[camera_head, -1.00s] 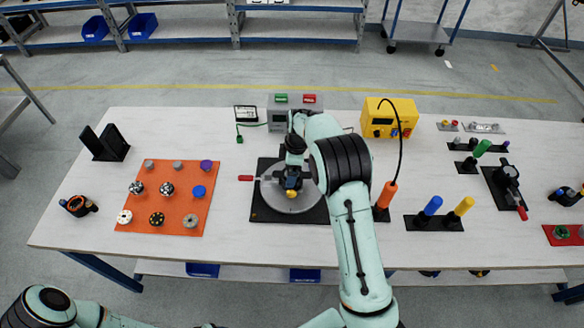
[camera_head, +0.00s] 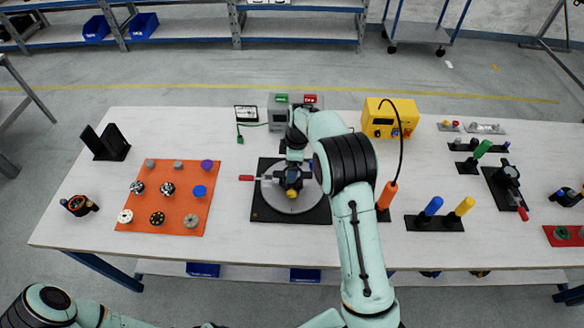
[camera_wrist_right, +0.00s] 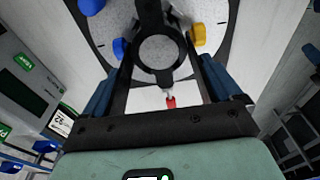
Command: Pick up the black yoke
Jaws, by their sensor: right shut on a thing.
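The black yoke (camera_head: 291,179) is at the round grey plate (camera_head: 305,202) on a black square base in the middle of the table. It has a blue and a yellow knob beside it. In the right wrist view the yoke (camera_wrist_right: 158,85) shows as a black ring between my fingers. My right gripper (camera_head: 293,172) reaches down over the plate and is shut on the yoke; its two fingers also show in the right wrist view (camera_wrist_right: 160,68). Whether the yoke touches the plate is not clear. My left gripper is not in view; only part of the left arm shows.
A red-tipped handle (camera_head: 246,178) sticks out left of the plate. An orange mat (camera_head: 140,218) with several small parts lies left. A yellow box (camera_head: 385,112) and grey box (camera_head: 276,112) stand behind. Blue and yellow handles (camera_head: 432,206) stand right. The table's front strip is clear.

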